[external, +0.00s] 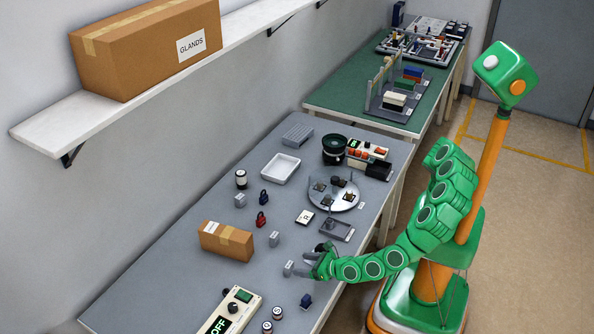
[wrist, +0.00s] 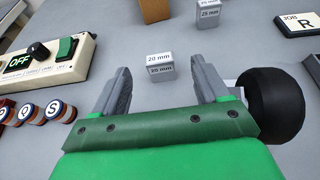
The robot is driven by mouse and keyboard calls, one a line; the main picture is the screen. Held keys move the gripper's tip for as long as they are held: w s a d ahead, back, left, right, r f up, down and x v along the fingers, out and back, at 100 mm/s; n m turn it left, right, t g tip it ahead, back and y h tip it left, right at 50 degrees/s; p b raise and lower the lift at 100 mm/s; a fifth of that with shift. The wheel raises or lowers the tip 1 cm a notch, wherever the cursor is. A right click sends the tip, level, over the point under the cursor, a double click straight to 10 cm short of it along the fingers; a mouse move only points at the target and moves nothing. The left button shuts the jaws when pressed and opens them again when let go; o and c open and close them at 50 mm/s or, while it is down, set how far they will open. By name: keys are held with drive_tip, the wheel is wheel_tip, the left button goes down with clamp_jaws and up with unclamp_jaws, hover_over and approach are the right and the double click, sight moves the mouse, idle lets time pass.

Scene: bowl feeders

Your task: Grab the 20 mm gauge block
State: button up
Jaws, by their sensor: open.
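The 20 mm gauge block (wrist: 160,67) is a small grey block with a white "20 mm" label, standing upright on the grey bench. It also shows in the external view (external: 288,268), just left of my fingertips. My gripper (external: 307,264) is open and empty, low over the bench. In the wrist view my gripper (wrist: 161,72) has its two grey fingers on either side of the block in the picture, with clear gaps. The block looks at or just beyond the fingertips. I see no contact.
A similar 25 mm block (wrist: 208,16) stands farther back. A cardboard box (external: 227,241) is behind it. A control unit reading OFF (wrist: 35,58) and several striped cylinders (wrist: 28,112) are at left. A blue padlock (external: 306,300) stands near the bench's front edge.

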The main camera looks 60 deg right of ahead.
sight(292, 266)
drive_tip(key=shift+s+a+f, duration=0.1)
drive_tip(key=shift+s+f, duration=0.05)
drive_tip(key=shift+f, duration=0.25)
drive_tip(key=shift+x, duration=3.85)
drive_tip(key=shift+a+f, duration=0.1)
drive_tip(key=shift+f, duration=0.05)
drive_tip(key=c, duration=1.1)
